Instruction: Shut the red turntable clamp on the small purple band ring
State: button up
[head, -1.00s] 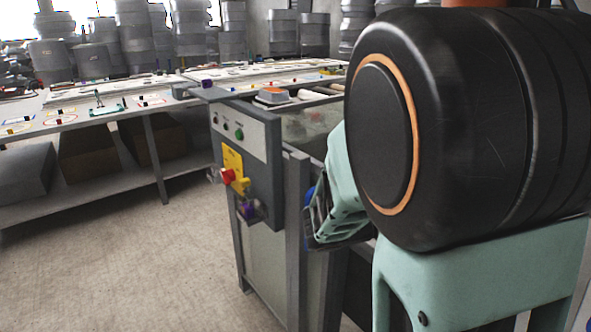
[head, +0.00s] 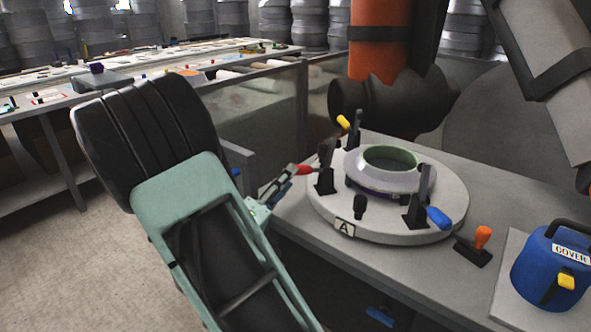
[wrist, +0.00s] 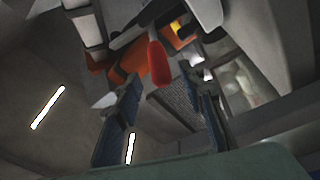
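A mould ring (head: 382,172), grey with a green inside and a purple band low on its side, sits on the round pale turntable (head: 420,230), marked A. The red clamp handle (head: 306,169) juts out to the left from its dark bracket at the turntable's left edge. It also shows in the wrist view (wrist: 158,62), beyond and between the fingertips. My gripper (head: 284,182) is open, low at the left of the turntable, with its tips close to the red handle. I cannot tell whether they touch. The red clamp's contact with the ring is unclear.
A yellow-handled clamp (head: 343,122) is at the turntable's back and a blue-handled one (head: 439,218) at its front right. An orange-handled lever (head: 483,237) and a blue lidded pot (head: 548,265) stand to the right. An orange cylinder (head: 378,40) hangs behind.

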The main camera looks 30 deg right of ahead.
jog(key=x, duration=0.5)
jog(key=shift+d, duration=0.1)
grip_shut()
dwell(0.3)
